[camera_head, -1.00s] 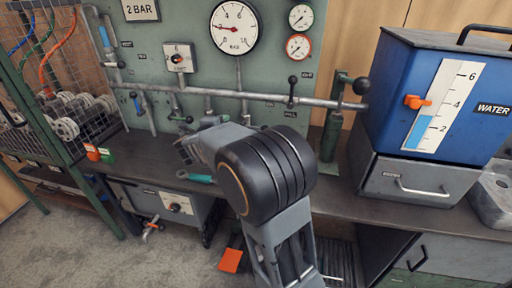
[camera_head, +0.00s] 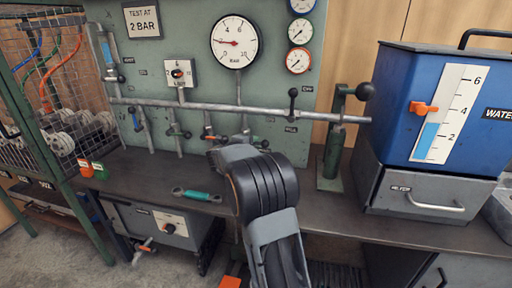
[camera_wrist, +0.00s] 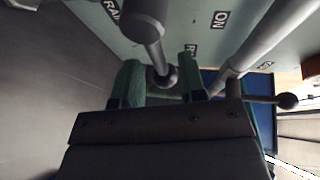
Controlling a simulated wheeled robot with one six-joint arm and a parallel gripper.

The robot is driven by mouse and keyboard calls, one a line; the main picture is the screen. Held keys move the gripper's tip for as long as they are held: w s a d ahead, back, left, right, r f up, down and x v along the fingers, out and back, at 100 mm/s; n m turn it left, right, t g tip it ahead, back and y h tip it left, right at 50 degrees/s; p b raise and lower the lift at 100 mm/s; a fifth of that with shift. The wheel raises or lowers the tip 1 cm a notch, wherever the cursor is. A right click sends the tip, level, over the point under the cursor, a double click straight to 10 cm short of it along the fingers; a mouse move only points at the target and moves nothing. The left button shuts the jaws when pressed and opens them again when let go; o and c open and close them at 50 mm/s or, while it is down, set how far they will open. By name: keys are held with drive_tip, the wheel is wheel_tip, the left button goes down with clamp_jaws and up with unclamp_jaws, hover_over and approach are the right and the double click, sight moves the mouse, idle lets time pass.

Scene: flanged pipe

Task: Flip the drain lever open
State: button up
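In the wrist view, a dark lever with a round ball end (camera_wrist: 163,76) hangs from a thick grey fitting (camera_wrist: 143,18) in front of the green panel. Partly covered lettering beside it reads "RAI", which fits the drain lever. My gripper (camera_wrist: 163,88) has its two green fingertips apart, one on each side of the ball end. Whether they touch it cannot be told. In the head view, my arm covers the gripper and this lever, in front of the pipework under the large gauge (camera_head: 234,42).
A horizontal pipe (camera_head: 240,108) crosses the panel. An upright ball-ended lever (camera_head: 293,103) stands right of my arm, with a green stand (camera_head: 334,150) beyond it. A blue water tank (camera_head: 400,100) stands at right. A green-handled wrench (camera_head: 197,195) lies on the bench.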

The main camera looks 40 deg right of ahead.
drive_tip(key=shift+x, duration=1)
drive_tip(key=shift+w, duration=0.1)
clamp_jaws()
drive_tip(key=shift+f, duration=0.1)
